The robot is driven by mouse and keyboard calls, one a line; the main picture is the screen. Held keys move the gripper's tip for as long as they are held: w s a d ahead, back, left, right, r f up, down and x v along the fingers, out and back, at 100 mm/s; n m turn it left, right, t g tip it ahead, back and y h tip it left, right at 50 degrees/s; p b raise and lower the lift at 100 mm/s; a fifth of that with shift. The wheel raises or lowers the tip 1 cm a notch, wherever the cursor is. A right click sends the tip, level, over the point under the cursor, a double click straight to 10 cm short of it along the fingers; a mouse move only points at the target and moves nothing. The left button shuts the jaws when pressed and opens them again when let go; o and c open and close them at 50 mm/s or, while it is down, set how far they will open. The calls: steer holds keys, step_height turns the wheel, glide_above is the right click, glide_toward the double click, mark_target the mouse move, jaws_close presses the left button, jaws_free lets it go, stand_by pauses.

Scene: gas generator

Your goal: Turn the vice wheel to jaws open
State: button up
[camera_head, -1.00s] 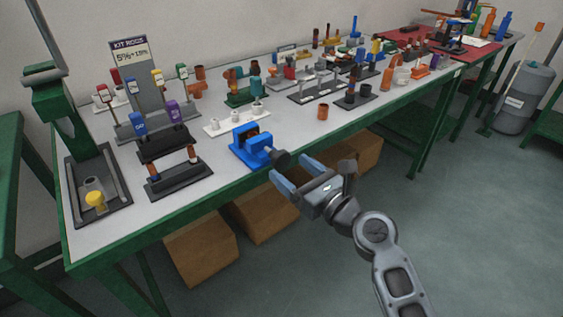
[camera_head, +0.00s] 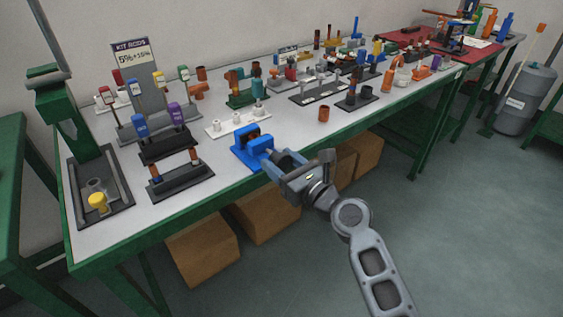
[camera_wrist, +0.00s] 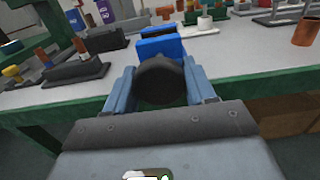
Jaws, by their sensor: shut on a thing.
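The blue vice (camera_head: 248,146) stands at the front edge of the bench, and its blue body also shows in the wrist view (camera_wrist: 160,45). Its dark round wheel (camera_wrist: 160,80) faces my gripper and sticks out over the bench edge. My gripper (camera_head: 277,160) is at the wheel, with one finger on each side of it. In the wrist view the fingers (camera_wrist: 161,88) are shut on the wheel's left and right sides. The vice jaws are mostly hidden behind the wheel and body, so their gap is hard to tell.
The green-edged bench (camera_head: 225,187) carries a black rack (camera_head: 178,180) left of the vice and a copper cup (camera_head: 324,114) to its right. A white holder (camera_head: 238,122) stands behind. Cardboard boxes (camera_head: 203,250) sit below. The floor in front is clear.

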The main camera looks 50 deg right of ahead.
steer(key=c, duration=0.4)
